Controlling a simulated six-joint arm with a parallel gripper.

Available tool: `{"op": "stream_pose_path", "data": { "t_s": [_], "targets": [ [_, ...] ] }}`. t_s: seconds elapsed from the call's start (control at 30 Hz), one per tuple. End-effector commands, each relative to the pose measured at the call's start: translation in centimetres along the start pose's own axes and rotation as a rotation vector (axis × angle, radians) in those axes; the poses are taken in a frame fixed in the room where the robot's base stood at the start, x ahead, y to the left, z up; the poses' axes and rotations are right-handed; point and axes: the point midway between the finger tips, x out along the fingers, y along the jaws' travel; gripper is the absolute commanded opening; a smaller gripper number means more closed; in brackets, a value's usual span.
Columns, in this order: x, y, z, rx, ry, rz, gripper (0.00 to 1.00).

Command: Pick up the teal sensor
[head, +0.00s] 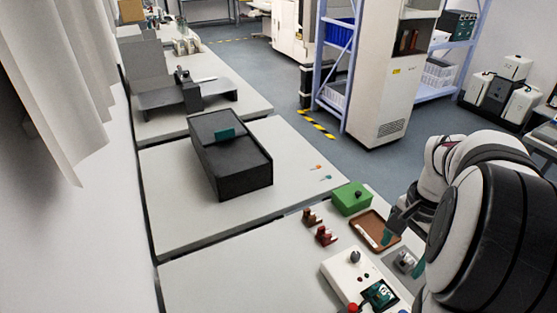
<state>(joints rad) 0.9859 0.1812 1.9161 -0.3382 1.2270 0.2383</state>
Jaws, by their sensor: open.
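A small teal piece (326,178), which looks like the teal sensor, lies flat on the light table near its right edge. It is too small to make out in detail. My gripper (402,253) is at the lower right, over the nearer table by the brown tray. Its two teal fingertips are apart, and I see nothing between them that I can call held. The gripper is well to the lower right of the teal piece and clear of it. My own arm hides part of the table's right side.
A small orange piece (316,167) lies just beyond the teal one. A black printer (232,170) with a teal panel stands to the left. Nearer are a green box (351,198), two dark-red holders (325,236), a brown tray (376,222) and a white control box (345,275).

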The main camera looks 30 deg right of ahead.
Motion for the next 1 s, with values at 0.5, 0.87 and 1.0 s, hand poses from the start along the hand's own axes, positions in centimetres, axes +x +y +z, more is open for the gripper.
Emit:
{"op": "stream_pose_path", "data": {
  "t_s": [0.5, 0.87, 1.0],
  "targets": [
    [9.6, 0.1, -0.1, 0.006, -0.004, 0.003, 0.9],
    [15.4, 0.0, -0.3, 0.005, -0.003, 0.002, 0.9],
    [15.9, 0.0, -0.3, 0.005, -0.001, 0.0, 0.9]
  ]
}}
